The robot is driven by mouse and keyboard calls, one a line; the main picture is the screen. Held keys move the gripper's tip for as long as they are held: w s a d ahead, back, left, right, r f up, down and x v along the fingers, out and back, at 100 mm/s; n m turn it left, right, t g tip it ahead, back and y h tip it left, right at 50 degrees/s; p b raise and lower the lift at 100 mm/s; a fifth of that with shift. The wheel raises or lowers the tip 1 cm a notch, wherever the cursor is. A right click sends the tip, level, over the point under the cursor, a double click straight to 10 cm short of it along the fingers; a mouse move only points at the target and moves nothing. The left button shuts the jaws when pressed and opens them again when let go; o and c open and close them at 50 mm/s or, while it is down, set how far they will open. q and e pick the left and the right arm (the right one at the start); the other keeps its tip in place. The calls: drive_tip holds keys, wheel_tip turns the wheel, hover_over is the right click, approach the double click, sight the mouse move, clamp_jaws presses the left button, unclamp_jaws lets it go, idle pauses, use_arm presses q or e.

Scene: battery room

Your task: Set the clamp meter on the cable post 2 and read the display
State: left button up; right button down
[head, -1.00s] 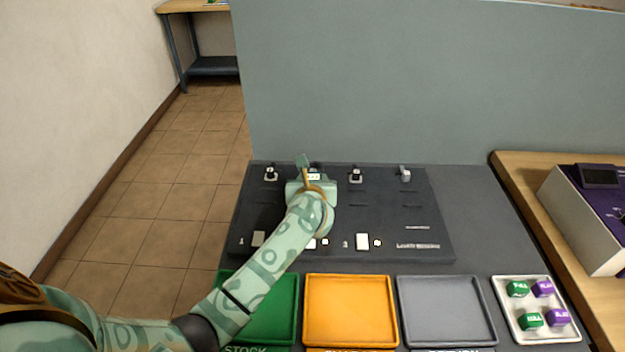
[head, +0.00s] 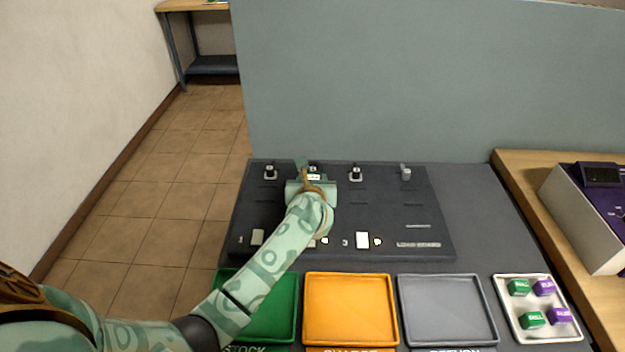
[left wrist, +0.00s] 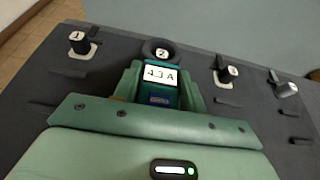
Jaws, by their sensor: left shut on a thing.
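The clamp meter (left wrist: 159,99) is held between the two fingers of my left gripper (left wrist: 161,86), which is shut on it. Its lit display (left wrist: 160,77) reads 4.3 A. Its dark ring (left wrist: 146,48) sits around cable post 2 (left wrist: 162,53), whose white cap marked 2 shows inside the ring. In the head view my left gripper (head: 312,184) is over the back of the dark load board (head: 410,215) and hides most of the meter. My right gripper is in neither view.
Post 1 (left wrist: 82,44) stands left of the meter and post 3 (left wrist: 227,75) right. A grey fitting (head: 405,172) is farther right. Green (head: 291,310), orange (head: 350,343) and grey (head: 447,342) trays and a white tray (head: 535,337) of blocks lie in front. A grey partition (head: 420,80) rises behind.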

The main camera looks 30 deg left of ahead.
use_arm(q)
drive_tip(key=shift+f, duration=0.2)
drive_tip(key=o, duration=0.9)
drive_tip(key=shift+o, duration=0.2)
drive_tip(key=p+v, duration=0.2)
drive_tip(key=shift+s+d+r, duration=0.15)
drive_tip(key=shift+s+r, duration=0.1)
drive_tip(key=shift+r, duration=0.1)
drive_tip(key=p+v, duration=0.4)
drive_tip(key=v, duration=0.3)
drive_tip(key=shift+s, duration=0.1)
drive_tip(key=shift+s+d+r+p, duration=0.1)
drive_tip(key=shift+s+d+p, duration=0.1)
drive_tip(key=shift+s+p, duration=0.3)
